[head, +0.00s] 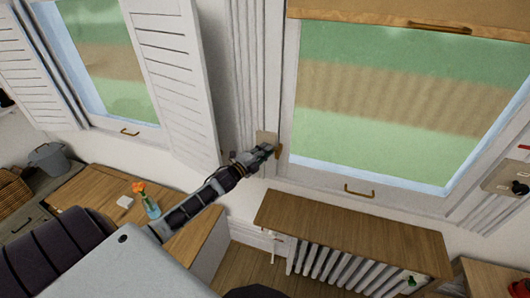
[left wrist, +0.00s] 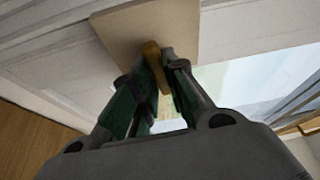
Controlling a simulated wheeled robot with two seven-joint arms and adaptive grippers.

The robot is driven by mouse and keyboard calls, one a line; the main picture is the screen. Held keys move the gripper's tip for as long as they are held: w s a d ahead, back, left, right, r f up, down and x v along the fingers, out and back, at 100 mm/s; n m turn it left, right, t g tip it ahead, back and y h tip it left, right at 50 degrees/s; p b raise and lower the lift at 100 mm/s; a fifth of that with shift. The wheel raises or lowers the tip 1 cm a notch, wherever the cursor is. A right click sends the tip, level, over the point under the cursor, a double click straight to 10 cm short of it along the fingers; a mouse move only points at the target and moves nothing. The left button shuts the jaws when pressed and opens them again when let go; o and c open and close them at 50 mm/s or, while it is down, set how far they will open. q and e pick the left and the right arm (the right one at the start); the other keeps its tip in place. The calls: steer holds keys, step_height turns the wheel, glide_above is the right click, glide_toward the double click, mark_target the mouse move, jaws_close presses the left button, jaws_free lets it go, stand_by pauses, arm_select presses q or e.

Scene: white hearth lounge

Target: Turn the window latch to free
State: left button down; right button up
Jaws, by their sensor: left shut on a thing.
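The window latch has a beige plate (head: 266,138) on the white post left of the large window, with a small brass handle (head: 278,151) at its right side. In the left wrist view the brass handle (left wrist: 152,52) stands out from the plate (left wrist: 140,25), slightly tilted. My left gripper (head: 265,151) is at the latch, and in the left wrist view its fingers (left wrist: 155,65) are closed around the handle, one on each side. The fingers hide part of the handle. My right gripper is not in view.
A wooden shelf (head: 350,228) over a white radiator (head: 335,262) is below the window. A white louvered shutter (head: 175,75) hangs left of the latch.

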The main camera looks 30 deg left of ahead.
arm_select(q)
steer(key=shift+w+d+f+n+t+y+b, duration=0.15)
steer(key=shift+n+t+y+b, duration=0.9)
steer(key=shift+n, duration=2.6)
steer(key=shift+s+d+f+n+t+y+b, duration=0.15)
steer(key=shift+n+y+b, duration=0.55)
steer(key=shift+n+y, duration=1.95)
steer(key=shift+w+d+f+n+t+y+b, duration=0.15)
steer(key=shift+n+t+y+b, duration=0.55)
steer(key=shift+n, duration=3.9)
steer(key=shift+h, duration=0.3)
steer(key=c, duration=1.4)
jaws_free()
steer(key=shift+c, duration=0.2)
